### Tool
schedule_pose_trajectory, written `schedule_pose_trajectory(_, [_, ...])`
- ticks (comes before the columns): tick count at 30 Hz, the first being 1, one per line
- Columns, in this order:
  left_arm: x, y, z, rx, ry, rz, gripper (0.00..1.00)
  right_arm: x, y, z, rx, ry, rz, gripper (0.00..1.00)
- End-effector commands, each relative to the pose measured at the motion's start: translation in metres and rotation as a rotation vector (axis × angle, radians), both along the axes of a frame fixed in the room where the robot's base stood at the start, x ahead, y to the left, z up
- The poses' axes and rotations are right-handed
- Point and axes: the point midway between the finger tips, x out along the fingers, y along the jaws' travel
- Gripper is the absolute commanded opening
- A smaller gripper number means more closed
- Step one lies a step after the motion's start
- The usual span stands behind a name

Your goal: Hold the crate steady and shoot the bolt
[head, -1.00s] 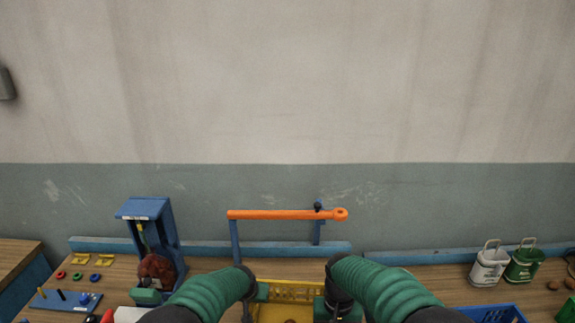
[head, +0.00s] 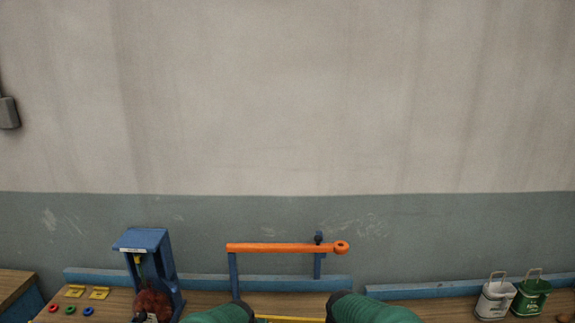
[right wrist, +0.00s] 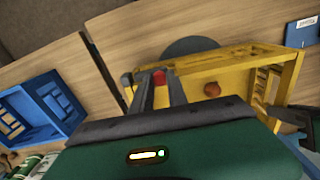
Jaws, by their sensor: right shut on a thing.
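The yellow crate (right wrist: 289,82) lies across the upper right of the right wrist view, with a round brown thing (right wrist: 212,89) inside. Only a strip of its rim (head: 290,319) shows at the bottom of the head view. My right gripper (right wrist: 152,78) is at the crate's near end, shut on a small red piece (right wrist: 159,77) between its fingers. I cannot tell whether this piece is the bolt. Dark parts of my left gripper (right wrist: 284,116) show by the crate's other end; its jaws are not clear. Both grippers are below the head view.
An orange bar (head: 280,248) on blue posts stands behind the crate. A blue stand (head: 145,255) with a reddish-brown sack (head: 152,303) is at left. White (head: 494,299) and green (head: 530,298) pails stand at right. A blue crate (right wrist: 42,106) shows in the right wrist view.

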Motion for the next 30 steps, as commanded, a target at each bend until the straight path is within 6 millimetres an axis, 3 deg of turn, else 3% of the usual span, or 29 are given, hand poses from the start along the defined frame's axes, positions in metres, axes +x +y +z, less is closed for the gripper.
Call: schedule_pose_trajectory(30, [0.001, 0.001, 0.001, 0.002, -0.002, 0.001, 0.0, -0.002, -0.033, 0.001, -0.001, -0.001, -0.002, 0.0])
